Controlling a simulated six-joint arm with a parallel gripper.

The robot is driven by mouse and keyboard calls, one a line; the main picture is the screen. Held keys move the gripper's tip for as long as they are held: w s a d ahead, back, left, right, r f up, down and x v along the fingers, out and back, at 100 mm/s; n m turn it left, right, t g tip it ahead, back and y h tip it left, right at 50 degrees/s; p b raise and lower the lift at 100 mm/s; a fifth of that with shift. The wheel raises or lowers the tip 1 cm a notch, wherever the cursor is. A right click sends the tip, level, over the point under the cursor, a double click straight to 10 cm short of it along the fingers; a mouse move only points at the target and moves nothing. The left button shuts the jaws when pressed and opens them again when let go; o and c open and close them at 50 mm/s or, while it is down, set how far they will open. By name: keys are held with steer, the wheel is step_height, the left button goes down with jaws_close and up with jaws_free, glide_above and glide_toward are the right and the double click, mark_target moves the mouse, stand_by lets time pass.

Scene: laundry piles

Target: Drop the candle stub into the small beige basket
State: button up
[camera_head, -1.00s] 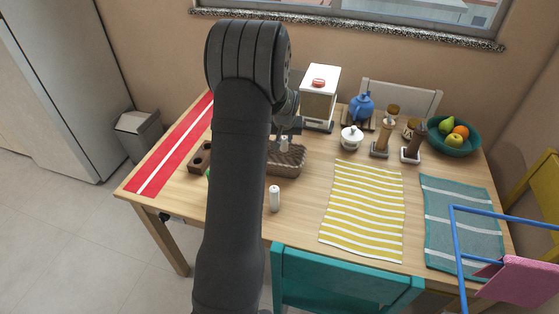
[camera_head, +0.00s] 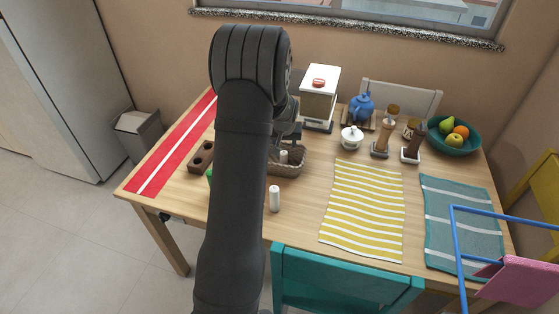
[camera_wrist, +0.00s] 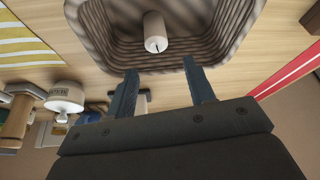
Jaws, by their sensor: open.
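The candle stub (camera_wrist: 155,32), a short off-white cylinder with a dark wick, lies inside the small beige basket (camera_wrist: 245,15), on its floor as far as I can tell. In the head view the stub (camera_head: 283,157) shows inside the ribbed, brownish basket (camera_head: 290,172) on the table. My gripper (camera_wrist: 160,70) is open and empty, its two fingers apart at the basket's rim, clear of the stub. In the head view my arm hides part of the gripper and the basket's left side.
A taller white candle-like cylinder (camera_head: 274,198) stands in front of the basket. A brown holder with holes (camera_head: 201,158) is left of my arm. The striped yellow cloth (camera_head: 362,208) lies flat.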

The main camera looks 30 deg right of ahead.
steer(key=v, duration=1.7)
steer(key=shift+r, duration=0.15)
steer(key=shift+s, duration=0.15)
steer(key=x, duration=1.7)
steer(key=shift+w+r, duration=0.15)
steer(key=shift+w, duration=0.05)
